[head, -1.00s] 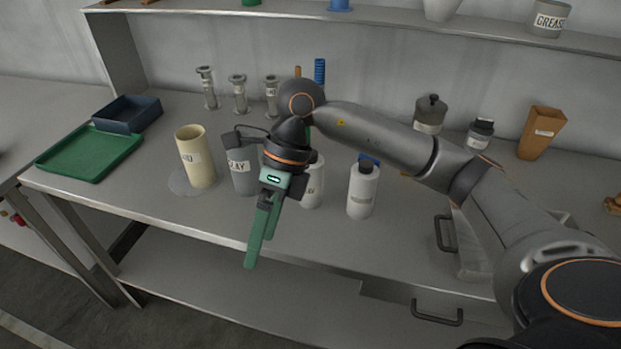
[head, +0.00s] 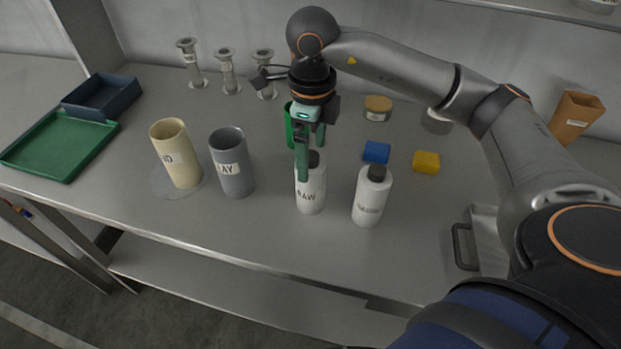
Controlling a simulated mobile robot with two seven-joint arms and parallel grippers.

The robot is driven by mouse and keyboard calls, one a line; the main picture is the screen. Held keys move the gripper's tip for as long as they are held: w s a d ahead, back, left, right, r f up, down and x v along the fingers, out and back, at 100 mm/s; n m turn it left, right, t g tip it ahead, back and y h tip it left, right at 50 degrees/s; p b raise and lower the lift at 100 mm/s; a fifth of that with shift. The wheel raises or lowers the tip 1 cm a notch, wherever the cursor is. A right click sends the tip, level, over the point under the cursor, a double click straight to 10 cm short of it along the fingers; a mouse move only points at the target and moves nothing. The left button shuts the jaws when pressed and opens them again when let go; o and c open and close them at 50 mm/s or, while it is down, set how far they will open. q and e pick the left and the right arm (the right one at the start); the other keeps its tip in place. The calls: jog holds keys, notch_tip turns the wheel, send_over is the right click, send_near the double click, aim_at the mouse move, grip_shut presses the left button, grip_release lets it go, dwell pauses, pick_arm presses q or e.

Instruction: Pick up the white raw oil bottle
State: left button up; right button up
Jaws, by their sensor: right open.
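The white raw oil bottle (head: 312,198) stands upright on the bench, with a dark cap and a label reading "RAW". My right gripper (head: 303,172) is open and points down at this bottle. Its green fingers overlap the bottle's upper left part in the picture, and whether they touch it I cannot tell. A second white bottle (head: 371,200) with a dark cap stands just to the right. My left gripper is not in view.
A grey cup (head: 232,168) and a cream cup (head: 177,158) stand to the left. A green cup (head: 291,128) is behind my gripper. Blue (head: 376,152) and yellow (head: 427,162) blocks lie behind the second bottle. A green tray (head: 60,146) is far left.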

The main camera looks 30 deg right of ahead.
aim_at(310, 179)
notch_tip(310, 179, down, 8)
jog(key=shift+w+f+p, duration=0.1)
jog(key=shift+p, duration=0.55)
grip_shut()
dwell(0.6)
